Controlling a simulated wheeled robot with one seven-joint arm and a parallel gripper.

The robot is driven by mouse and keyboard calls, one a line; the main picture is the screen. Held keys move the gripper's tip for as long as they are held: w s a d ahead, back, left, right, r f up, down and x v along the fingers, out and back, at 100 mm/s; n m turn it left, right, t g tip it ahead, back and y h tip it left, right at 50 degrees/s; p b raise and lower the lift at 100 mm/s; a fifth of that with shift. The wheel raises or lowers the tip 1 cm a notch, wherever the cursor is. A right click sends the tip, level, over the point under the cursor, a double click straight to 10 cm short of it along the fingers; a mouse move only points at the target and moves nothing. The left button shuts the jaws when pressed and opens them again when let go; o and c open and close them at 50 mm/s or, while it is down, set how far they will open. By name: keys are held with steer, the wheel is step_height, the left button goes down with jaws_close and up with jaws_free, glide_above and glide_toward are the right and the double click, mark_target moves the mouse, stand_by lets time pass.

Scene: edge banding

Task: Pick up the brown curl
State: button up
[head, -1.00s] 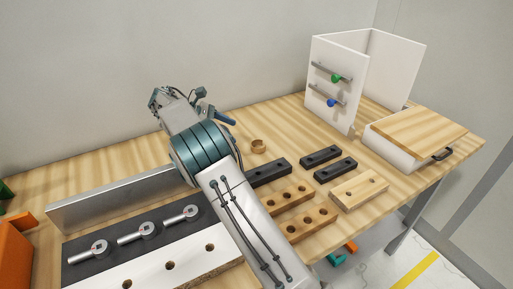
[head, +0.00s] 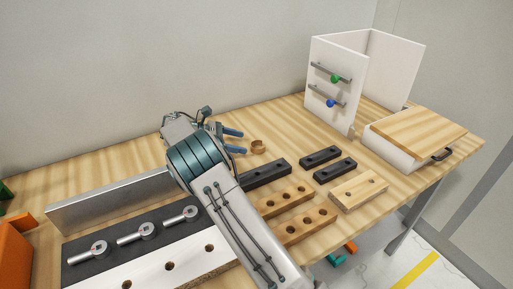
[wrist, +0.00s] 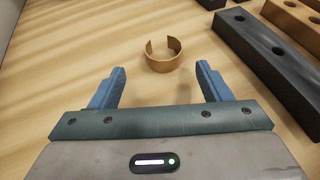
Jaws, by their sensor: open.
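The brown curl (head: 258,147) is a small open ring of brown strip lying on the wooden table. The curl is not touched by either finger.
A black block with holes (head: 266,173) lies close in front of the curl; it also shows in the wrist view (wrist: 268,50). Wooden hole blocks (head: 287,202) and smaller black blocks (head: 321,156) lie further right. A white cabinet panel (head: 330,90) stands behind. Table left of the curl is clear.

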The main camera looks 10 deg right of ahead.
mark_target(252, 145)
steer(key=shift+s+p+x, duration=0.15)
steer(key=shift+p+x, duration=0.05)
steer(key=shift+x, duration=1.2)
steer(key=shift+s+p+x, duration=0.1)
steer(key=shift+p+x, duration=0.1)
steer(key=shift+x, duration=1.2)
steer(key=shift+r, duration=0.15)
steer(key=c, duration=1)
